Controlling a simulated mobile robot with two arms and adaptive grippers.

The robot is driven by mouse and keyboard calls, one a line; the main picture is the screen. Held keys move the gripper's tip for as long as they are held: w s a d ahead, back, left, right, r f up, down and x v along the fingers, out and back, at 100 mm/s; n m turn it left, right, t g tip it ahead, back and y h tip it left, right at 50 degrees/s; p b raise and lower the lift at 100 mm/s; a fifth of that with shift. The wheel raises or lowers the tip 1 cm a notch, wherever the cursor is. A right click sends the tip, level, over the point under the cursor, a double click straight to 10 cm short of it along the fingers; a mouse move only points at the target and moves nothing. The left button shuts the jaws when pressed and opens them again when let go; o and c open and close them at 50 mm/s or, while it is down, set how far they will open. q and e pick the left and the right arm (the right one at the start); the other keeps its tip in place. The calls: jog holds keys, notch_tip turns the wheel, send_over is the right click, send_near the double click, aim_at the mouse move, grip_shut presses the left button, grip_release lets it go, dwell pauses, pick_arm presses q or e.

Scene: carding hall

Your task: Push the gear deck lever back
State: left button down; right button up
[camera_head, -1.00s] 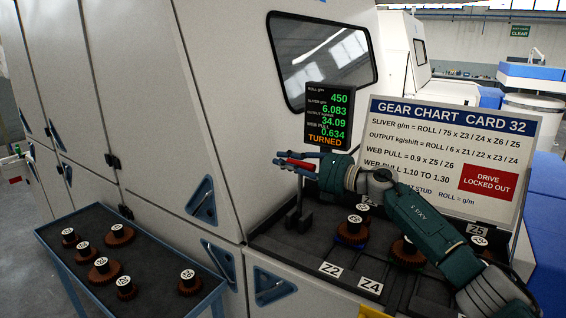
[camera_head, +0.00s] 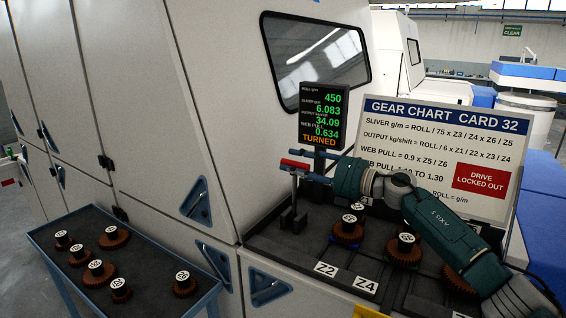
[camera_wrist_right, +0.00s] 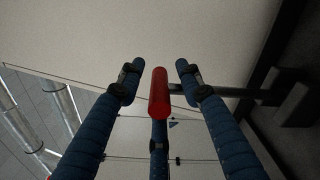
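The gear deck lever has a red handle (camera_head: 296,163) on a dark upright post (camera_head: 293,215) at the left end of the gear deck (camera_head: 262,238). My right gripper (camera_head: 314,168) is at the handle from the right, its blue fingers spread. In the right wrist view, the red handle (camera_wrist_right: 158,93) lies in the gap between two open fingers, with a third finger below it. The fingers are not closed on it; whether any finger touches it I cannot tell. My left gripper is not in view.
The display (camera_head: 320,115) reads TURNED behind the lever. The gear chart board (camera_head: 440,150) stands behind my right arm. Several gears, one of them here (camera_head: 349,230), sit on the deck. A side table (camera_head: 150,250) holds more gears. The machine wall (camera_head: 150,120) borders the deck.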

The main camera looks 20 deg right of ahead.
jog(key=v, duration=0.7)
jog(key=shift+s+f, duration=0.1)
jog(key=shift+s, duration=0.05)
dwell(0.3)
